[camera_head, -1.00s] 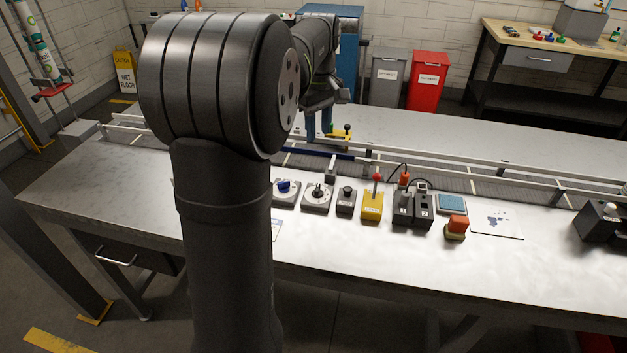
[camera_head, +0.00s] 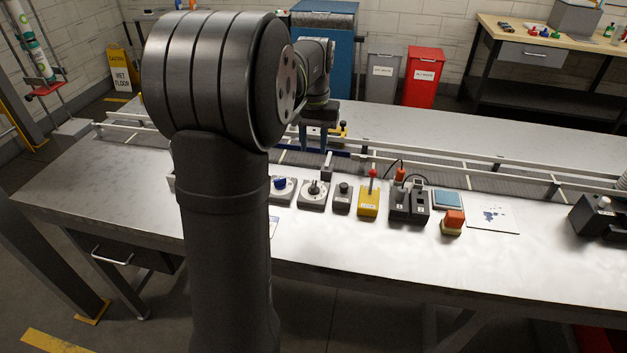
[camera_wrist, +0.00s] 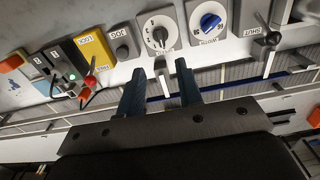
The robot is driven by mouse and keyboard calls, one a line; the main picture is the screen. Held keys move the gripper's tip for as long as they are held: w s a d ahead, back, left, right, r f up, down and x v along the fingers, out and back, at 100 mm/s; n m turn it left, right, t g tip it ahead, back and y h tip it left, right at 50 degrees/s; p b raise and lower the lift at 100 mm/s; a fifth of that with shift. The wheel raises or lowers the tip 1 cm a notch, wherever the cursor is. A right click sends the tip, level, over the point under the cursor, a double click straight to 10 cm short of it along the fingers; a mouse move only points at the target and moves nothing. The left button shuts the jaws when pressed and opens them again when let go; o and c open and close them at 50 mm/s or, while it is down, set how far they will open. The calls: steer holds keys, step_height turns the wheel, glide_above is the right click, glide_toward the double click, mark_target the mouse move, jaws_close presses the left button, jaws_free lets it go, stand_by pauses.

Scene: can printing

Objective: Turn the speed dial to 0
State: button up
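Two dials sit side by side on the table. One has a black knob (camera_wrist: 158,36) on a white, marked face, and it also shows in the head view (camera_head: 314,190). The other has a blue knob (camera_wrist: 209,22), also seen in the head view (camera_head: 280,184). I cannot read the labels well enough to say for certain which is the speed dial; the black-knob one has a numbered-looking scale. My gripper (camera_wrist: 160,80) is open and empty, its two blue-grey fingers apart. It (camera_head: 314,143) is above the conveyor, behind the dials, touching neither.
Beside the dials stand a grey JOG button box (camera_wrist: 121,47), a yellow box with a red-topped lever (camera_head: 369,200), black switch boxes (camera_head: 409,205) and an orange button (camera_head: 453,221). A small post (camera_head: 327,170) stands behind the dials. The table front (camera_head: 370,255) is clear.

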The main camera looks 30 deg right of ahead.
mark_target(314, 184)
step_height(314, 184, down, 12)
steer(key=shift+f, duration=0.2)
jaws_close()
